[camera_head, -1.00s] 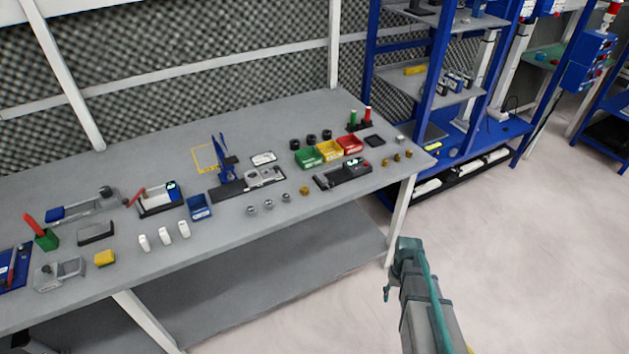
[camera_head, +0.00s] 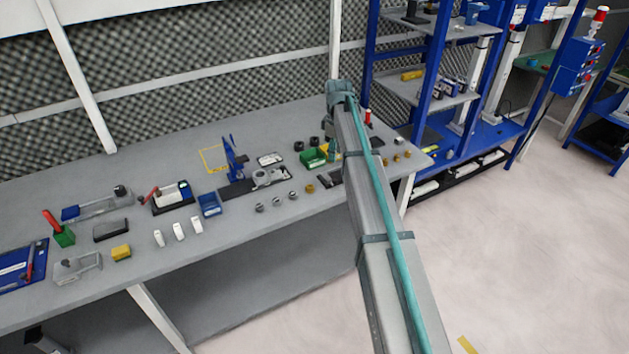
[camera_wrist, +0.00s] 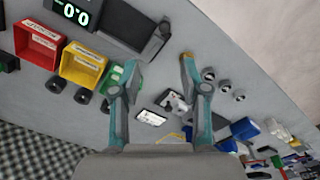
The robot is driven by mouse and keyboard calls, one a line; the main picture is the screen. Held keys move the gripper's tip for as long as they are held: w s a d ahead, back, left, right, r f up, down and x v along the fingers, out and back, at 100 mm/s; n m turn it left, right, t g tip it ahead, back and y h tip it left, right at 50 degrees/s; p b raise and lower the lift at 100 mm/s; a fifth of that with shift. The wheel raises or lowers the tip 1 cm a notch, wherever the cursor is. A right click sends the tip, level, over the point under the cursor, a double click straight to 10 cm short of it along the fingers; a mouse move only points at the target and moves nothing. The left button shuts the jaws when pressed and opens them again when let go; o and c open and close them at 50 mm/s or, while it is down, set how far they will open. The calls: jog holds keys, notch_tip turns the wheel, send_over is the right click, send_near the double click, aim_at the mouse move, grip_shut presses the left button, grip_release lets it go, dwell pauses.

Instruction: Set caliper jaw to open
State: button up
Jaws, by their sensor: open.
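My gripper (camera_wrist: 161,62) is open and empty above the bench, its two teal fingers spread apart in the wrist view. A dark grey device with a lit digital display (camera_wrist: 75,12) and a grey block (camera_wrist: 137,28) lies beyond the fingertips in the wrist view. It may be the caliper, but I cannot tell for sure, nor how its jaw stands. In the head view my arm hides most of this device (camera_head: 328,180). A grey fixture with rounded parts (camera_head: 266,177) lies left of the arm; it also shows between my fingers in the wrist view (camera_wrist: 175,103).
Green (camera_head: 313,158), yellow (camera_wrist: 84,63) and red (camera_wrist: 38,45) bins stand near my gripper. Several small round pieces (camera_head: 277,201) line the bench's front. A blue upright stand (camera_head: 233,158) rises left of the arm. A blue shelf rack (camera_head: 436,85) stands at the right.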

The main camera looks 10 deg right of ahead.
aim_at(335, 180)
jog(key=shift+n, duration=0.8)
jog(key=f+p, duration=0.1)
jog(key=f, duration=0.2)
jog(key=f+p, duration=0.1)
jog(key=f, duration=0.3)
jog(key=f+p, duration=0.1)
jog(key=f, duration=0.3)
jog(key=shift+s+d, duration=0.2)
jog(key=shift+s, duration=0.2)
grip_shut()
